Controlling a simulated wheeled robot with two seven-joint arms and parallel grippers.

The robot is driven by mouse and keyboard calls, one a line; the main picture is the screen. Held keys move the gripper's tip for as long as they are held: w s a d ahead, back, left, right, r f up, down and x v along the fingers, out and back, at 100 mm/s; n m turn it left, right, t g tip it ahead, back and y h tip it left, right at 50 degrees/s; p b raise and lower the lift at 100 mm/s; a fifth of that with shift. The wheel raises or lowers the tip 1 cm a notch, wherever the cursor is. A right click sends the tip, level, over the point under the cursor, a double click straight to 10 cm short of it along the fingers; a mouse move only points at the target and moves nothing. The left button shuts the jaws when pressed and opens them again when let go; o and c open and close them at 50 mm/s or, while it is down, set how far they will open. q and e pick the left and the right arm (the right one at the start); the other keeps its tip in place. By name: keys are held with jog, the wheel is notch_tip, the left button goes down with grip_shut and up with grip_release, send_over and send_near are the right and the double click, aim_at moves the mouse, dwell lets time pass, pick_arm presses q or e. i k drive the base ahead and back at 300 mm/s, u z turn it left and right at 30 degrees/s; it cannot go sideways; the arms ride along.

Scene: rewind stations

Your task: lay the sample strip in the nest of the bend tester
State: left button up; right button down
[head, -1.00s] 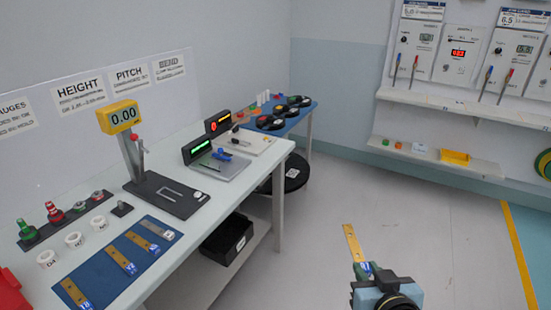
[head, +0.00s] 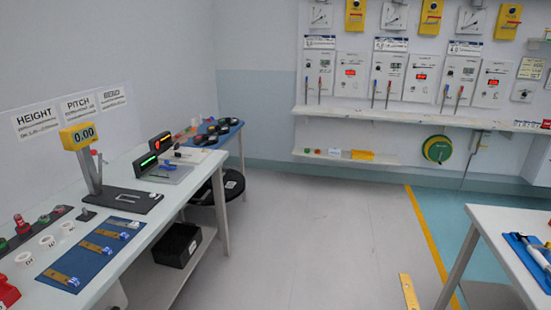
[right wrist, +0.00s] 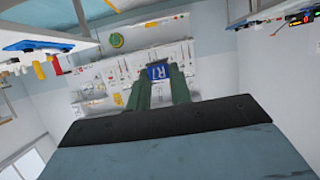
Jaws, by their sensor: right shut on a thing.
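The sample strip (head: 409,292) is a flat brass-yellow piece at the bottom edge of the head view, above the floor. In the right wrist view my right gripper (right wrist: 160,90) is shut on its blue R1-marked end (right wrist: 158,72). The right gripper is out of the head view, and my left gripper is in no view. On the left bench, a device with a green display (head: 146,163) and a grey plate stands near the far end, beside one with an orange display (head: 161,142). I cannot tell which is the bend tester, and no nest is clear.
The left bench (head: 110,262) also holds a yellow 0.00 gauge (head: 78,136) and a blue mat (head: 120,238) with several strips. A black bin (head: 178,245) sits below. A second table (head: 490,222) stands at right. The floor between (head: 300,235) is clear.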

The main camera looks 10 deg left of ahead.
aim_at(187, 157)
jog(key=z, duration=0.15)
jog(key=i, duration=1.45)
jog(key=u, duration=0.45)
jog(key=i, duration=1.5)
jog(key=u, duration=1.8)
jog(key=i, duration=0.75)
jog(key=u, duration=0.65)
